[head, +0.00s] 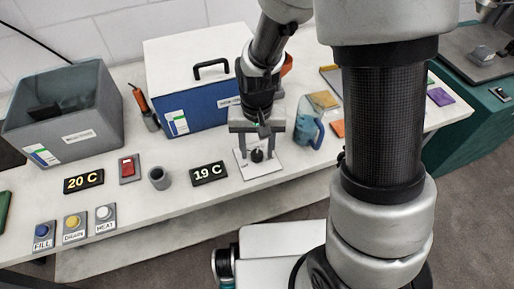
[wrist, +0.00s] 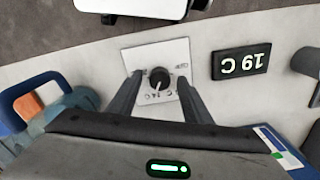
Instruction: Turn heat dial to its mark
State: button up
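The heat dial is a black round knob (head: 257,156) on a white square plate (head: 262,172) lying on the bench. In the wrist view the knob (wrist: 159,77) shows a light pointer line, and small print and marks sit on the plate (wrist: 177,52) around it; the print is too small to read surely. My gripper (head: 257,148) is above the plate, pointing down. Its two fingers are open, one on each side of the knob, with a visible gap to it in the wrist view (wrist: 160,80). I cannot tell the exact fingertip height.
A black display reading 19 C (head: 209,173) lies left of the plate; another reads 20 C (head: 84,181). A blue jug (head: 309,128) stands close right, a blue-white box (head: 190,105) behind.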

notch_tip(320, 180, up, 17)
jog(key=p, duration=0.3)
jog(key=shift+r, duration=0.2)
dwell(0.4)
notch_tip(320, 180, up, 13)
jog(key=t+p, duration=0.2)
jog(key=p, duration=0.4)
send_over(257, 153)
jog(key=s+d, duration=0.3)
jog(key=d, duration=0.2)
jog(key=s+d+r+t+p, duration=0.3)
jog(key=s+d+r+p, duration=0.2)
jog(key=r, duration=0.5)
jog(key=s+p, duration=0.1)
jog(key=s, duration=0.1)
jog(key=shift+s+d+n+t, duration=0.3)
jog(key=shift+s+d, duration=0.05)
jog(key=shift+d, duration=0.05)
